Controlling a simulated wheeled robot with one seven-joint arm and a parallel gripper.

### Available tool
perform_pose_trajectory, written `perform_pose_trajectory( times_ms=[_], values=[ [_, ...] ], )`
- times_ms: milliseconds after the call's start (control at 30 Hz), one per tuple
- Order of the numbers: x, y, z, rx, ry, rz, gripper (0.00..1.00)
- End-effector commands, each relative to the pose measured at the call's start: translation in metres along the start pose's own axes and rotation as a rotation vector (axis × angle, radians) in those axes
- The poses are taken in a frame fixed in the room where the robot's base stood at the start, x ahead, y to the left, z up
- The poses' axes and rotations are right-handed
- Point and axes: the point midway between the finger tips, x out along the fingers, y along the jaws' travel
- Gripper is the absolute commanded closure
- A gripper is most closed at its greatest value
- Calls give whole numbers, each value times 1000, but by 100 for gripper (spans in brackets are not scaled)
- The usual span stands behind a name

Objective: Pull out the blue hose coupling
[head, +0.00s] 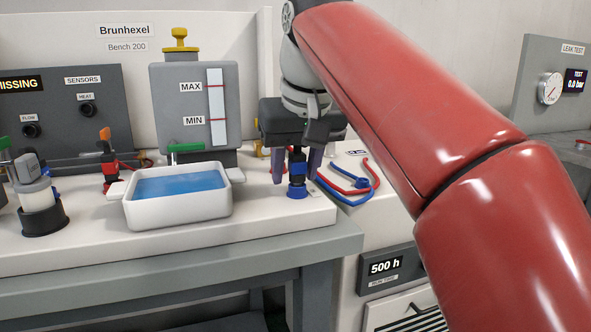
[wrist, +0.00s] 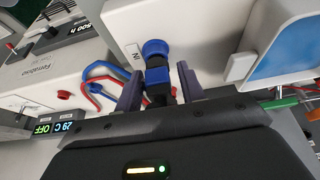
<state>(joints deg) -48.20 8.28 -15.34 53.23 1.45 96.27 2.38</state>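The blue hose coupling (head: 297,170) stands upright near the right end of the white bench top, with a wider blue ring (head: 297,190) at its foot. In the wrist view the coupling (wrist: 157,76) shows blue and black parts, beside a label reading IN. My gripper (head: 296,168) points down over it from above. Its two purple-grey fingers stand one on each side of the coupling. In the wrist view my gripper (wrist: 159,86) shows a narrow gap between fingers and coupling, clearest on the right. The gripper looks open around the coupling and not closed on it.
A white tray of blue liquid (head: 130,212) stands to the left of the gripper. Behind it is a grey tank (head: 170,100) marked MAX and MIN. Red and blue hoses (head: 352,190) lie close on the right. A red-and-black fitting (head: 110,172) stands further left.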

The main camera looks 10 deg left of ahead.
Motion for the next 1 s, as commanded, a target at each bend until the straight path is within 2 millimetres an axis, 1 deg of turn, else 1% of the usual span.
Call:
perform_pose_trajectory(
  times_ms=[33, 200, 267, 300, 467, 1000],
  values=[
    [0, 0, 0, 0, 0, 0, 68],
    [0, 0, 0, 0, 0, 0, 90],
    [0, 0, 0, 0, 0, 0, 98],
    [0, 0, 0, 0, 0, 0, 100],
    [-2, 0, -1, 0, 0, 0, 100],
    [-22, 0, -9, 0, 1, 0, 100]
  ],
)
